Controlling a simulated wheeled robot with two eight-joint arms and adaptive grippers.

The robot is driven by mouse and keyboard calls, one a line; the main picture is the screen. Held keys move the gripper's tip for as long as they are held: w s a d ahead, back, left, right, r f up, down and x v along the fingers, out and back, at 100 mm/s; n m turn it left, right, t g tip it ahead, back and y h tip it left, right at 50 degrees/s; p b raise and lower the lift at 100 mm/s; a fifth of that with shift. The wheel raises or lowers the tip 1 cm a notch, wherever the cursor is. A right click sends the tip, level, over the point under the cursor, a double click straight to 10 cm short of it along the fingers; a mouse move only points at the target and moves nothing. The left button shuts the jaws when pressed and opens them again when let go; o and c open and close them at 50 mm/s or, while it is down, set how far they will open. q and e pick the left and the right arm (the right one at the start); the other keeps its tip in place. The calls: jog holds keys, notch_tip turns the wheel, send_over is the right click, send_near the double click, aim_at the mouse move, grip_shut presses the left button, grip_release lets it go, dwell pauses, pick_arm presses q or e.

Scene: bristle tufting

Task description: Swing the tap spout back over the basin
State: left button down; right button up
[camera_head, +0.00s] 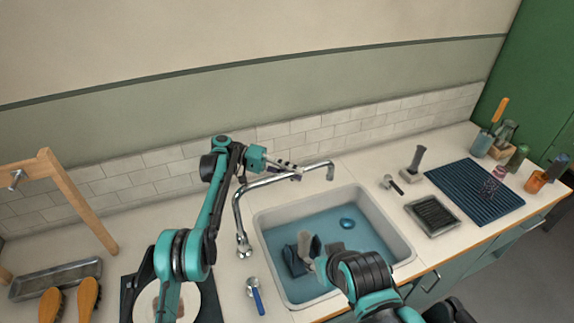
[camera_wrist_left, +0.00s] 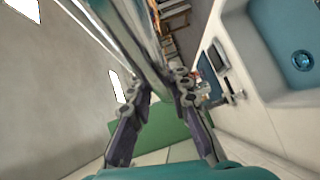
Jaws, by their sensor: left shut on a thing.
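The tap (camera_head: 240,215) is a bent chrome pipe rising from the counter at the basin's left. Its spout runs to the right, with the down-turned tip (camera_head: 331,174) near the basin's back rim; I cannot tell exactly whether it is over the rim. The basin (camera_head: 405,243) is pale and holds blue water. My left gripper (camera_head: 288,170) is shut on the spout partway along. In the left wrist view the spout (camera_wrist_left: 135,45) runs between the fingers (camera_wrist_left: 160,95). My right gripper (camera_head: 316,255) is low over the basin, partly hidden by its own arm.
A blue-handled brush (camera_head: 255,298) lies left of the basin. A ribbed dark blue mat (camera_head: 475,192), a dark tray (camera_head: 433,214) and several cups and bottles stand at the right. A wooden frame (camera_head: 75,200) stands at the left. The tiled wall (camera_head: 300,132) is close behind the tap.

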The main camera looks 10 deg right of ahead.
pick_arm(q)
jog(key=shift+s+d+m+g+y, duration=0.15)
jog(key=shift+s+m+g+y, duration=0.25)
jog(key=shift+s, duration=0.25)
jog(key=shift+f, duration=0.15)
jog(key=shift+s, duration=0.1)
jog(key=c, duration=1.7)
grip_release()
jog(key=o, duration=0.3)
